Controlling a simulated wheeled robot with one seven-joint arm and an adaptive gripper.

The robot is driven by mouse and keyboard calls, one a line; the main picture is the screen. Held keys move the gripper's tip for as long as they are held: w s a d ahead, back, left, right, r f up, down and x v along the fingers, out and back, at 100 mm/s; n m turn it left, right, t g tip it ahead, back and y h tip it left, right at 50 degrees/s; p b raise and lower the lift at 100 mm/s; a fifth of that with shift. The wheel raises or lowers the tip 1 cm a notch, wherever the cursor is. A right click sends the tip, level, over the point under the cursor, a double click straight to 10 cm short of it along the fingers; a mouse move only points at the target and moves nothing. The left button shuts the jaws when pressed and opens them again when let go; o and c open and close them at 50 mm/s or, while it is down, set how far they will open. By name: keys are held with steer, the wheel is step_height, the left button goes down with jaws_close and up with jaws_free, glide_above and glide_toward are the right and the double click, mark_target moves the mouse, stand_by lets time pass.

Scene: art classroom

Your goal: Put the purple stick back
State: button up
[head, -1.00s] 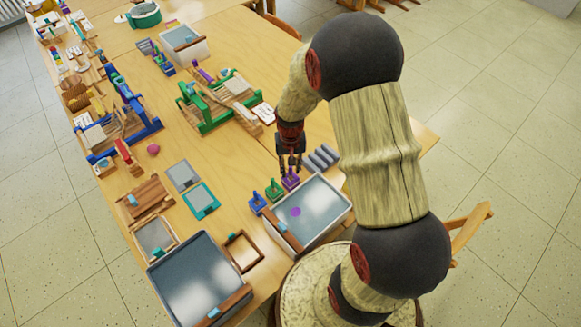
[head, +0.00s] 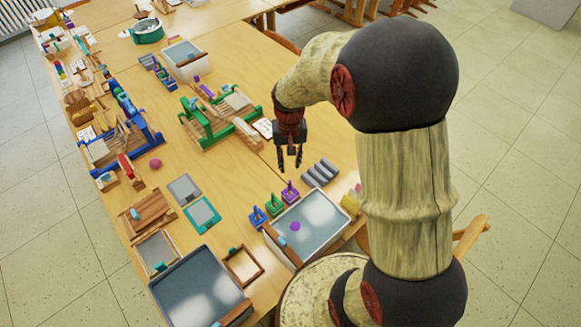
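A purple upright piece (head: 289,193) with a flat base stands on the table, in a row with a green one (head: 274,204) and a blue one (head: 258,216). A separate purple stick-like piece (head: 205,89) lies by the green loom (head: 208,117). I cannot tell for sure which is the purple stick. My gripper (head: 289,160) points down above the table, behind the purple upright piece. Its two fingers are apart with nothing visible between them.
A grey-filled tub (head: 333,213) with a round purple spot (head: 295,227) stands in front of the row. Grey cylinders (head: 320,173) lie to the right. A blue loom (head: 125,140) and frames crowd the left. Bare tabletop lies left of my gripper.

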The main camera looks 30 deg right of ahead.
steer(key=s+a+r+n+t, duration=0.1)
steer(key=s+a+r+t, duration=0.15)
steer(key=r, duration=0.55)
steer(key=s+a+r+n+t, duration=0.1)
steer(key=s+a+r, duration=0.25)
steer(key=r, duration=0.45)
steer(key=s+a+r+n+t, duration=0.2)
steer(key=s+r, duration=0.5)
steer(key=s, duration=0.4)
steer(key=shift+s+a+r+n, duration=0.25)
steer(key=shift+a+n, duration=0.15)
steer(key=shift+a, duration=0.3)
